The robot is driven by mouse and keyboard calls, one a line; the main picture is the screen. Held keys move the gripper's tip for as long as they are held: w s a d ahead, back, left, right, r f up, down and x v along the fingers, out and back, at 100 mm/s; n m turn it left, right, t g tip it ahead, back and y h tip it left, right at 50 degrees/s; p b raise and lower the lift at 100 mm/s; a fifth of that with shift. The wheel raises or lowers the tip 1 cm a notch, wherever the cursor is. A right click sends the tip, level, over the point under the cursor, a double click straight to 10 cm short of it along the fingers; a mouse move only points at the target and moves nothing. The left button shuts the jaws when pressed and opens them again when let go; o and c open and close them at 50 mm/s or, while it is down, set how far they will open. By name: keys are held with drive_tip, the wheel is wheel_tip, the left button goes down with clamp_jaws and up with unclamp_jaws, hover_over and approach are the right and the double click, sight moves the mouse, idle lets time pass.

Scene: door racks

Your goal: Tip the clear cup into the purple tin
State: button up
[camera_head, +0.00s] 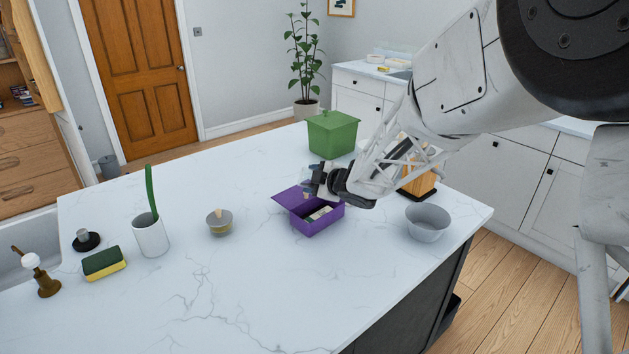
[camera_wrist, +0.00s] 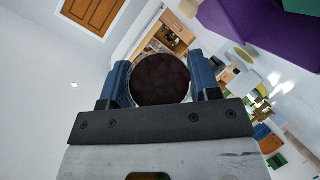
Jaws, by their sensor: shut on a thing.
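The purple tin (camera_head: 318,222) stands on the white counter with its top open, and pale and dark items show inside. It also shows at the upper right of the wrist view (camera_wrist: 265,35). My gripper (camera_head: 324,182) is just above the tin's back edge. In the wrist view its two blue fingers are shut on a round thing with a dark brown face (camera_wrist: 160,80), which I take to be the clear cup with dark contents. Its clear wall is hard to make out, and the gripper mostly hides it in the head view. I cannot tell its exact tilt.
A green box (camera_head: 332,136) stands behind the tin and a grey bowl (camera_head: 427,223) to its right. The front counter is clear.

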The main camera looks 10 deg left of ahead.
drive_tip(key=shift+a+t+h, duration=0.3)
drive_tip(key=shift+t+h, duration=0.1)
drive_tip(key=shift+h, duration=0.8)
drive_tip(key=shift+s+d+r+h, duration=0.1)
drive_tip(key=shift+r+h, duration=0.05)
drive_tip(key=shift+h, duration=0.5)
drive_tip(key=shift+s+r+h, duration=0.1)
drive_tip(key=shift+r+h, duration=0.05)
drive_tip(key=shift+h, duration=0.5)
drive_tip(key=shift+r+h, duration=0.15)
drive_tip(key=shift+h, duration=0.25)
drive_tip(key=shift+s+d+r+t+h, duration=0.2)
drive_tip(key=shift+r+t+h, duration=0.15)
drive_tip(key=shift+h, duration=0.35)
drive_tip(key=shift+s+d+r+h, duration=0.2)
drive_tip(key=shift+r+h, duration=0.25)
drive_tip(key=shift+h, duration=0.15)
drive_tip(key=shift+s+d+r+h, duration=0.2)
drive_tip(key=shift+r+h, duration=0.25)
drive_tip(key=shift+h, duration=0.15)
drive_tip(key=shift+a+r+h, duration=0.1)
drive_tip(key=shift+a+h, duration=0.1)
drive_tip(key=shift+h, duration=0.4)
